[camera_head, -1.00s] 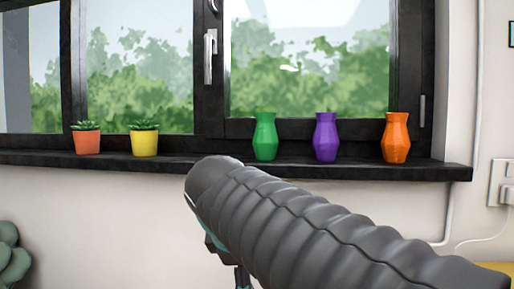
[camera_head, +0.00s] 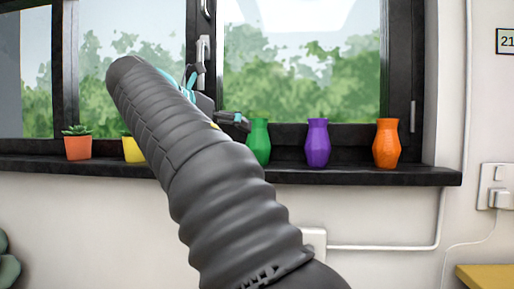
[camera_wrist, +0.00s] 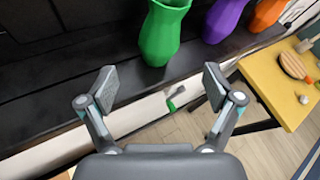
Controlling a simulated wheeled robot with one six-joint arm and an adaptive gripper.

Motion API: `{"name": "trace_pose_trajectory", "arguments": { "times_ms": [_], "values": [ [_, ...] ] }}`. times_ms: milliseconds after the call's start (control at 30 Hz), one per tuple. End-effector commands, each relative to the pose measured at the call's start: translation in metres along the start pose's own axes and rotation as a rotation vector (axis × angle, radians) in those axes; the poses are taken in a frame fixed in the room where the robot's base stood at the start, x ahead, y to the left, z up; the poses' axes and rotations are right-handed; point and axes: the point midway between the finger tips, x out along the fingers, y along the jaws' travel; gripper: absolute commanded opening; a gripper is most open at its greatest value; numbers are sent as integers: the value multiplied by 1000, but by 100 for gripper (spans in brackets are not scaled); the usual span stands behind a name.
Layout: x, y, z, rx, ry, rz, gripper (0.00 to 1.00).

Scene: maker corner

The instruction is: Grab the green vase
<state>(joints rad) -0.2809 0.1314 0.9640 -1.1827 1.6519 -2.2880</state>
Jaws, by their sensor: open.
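The green vase (camera_head: 259,142) stands upright on the dark window sill (camera_head: 330,174), left of a purple vase (camera_head: 317,143). In the head view my gripper (camera_head: 238,120) is at the vase's upper left, partly hidden behind my arm. In the wrist view the green vase (camera_wrist: 162,36) is beyond the fingertips, above the gap between them. My gripper (camera_wrist: 158,86) is open and empty, with its fingers spread apart and no visible contact with the vase.
An orange vase (camera_head: 386,144) stands at the sill's right end. A potted orange succulent (camera_head: 77,146) and a yellow pot (camera_head: 133,150), partly hidden by my arm, stand to the left. A yellow table (camera_wrist: 275,78) with small items is at the wrist view's right.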

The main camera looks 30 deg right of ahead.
Motion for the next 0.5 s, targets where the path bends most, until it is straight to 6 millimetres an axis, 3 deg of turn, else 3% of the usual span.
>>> {"name": "trace_pose_trajectory", "arguments": {
  "times_ms": [200,500],
  "values": [
    [42,-1,-2,2,2,-3,90],
    [64,0,-2,2,1,1,90]
  ]
}}
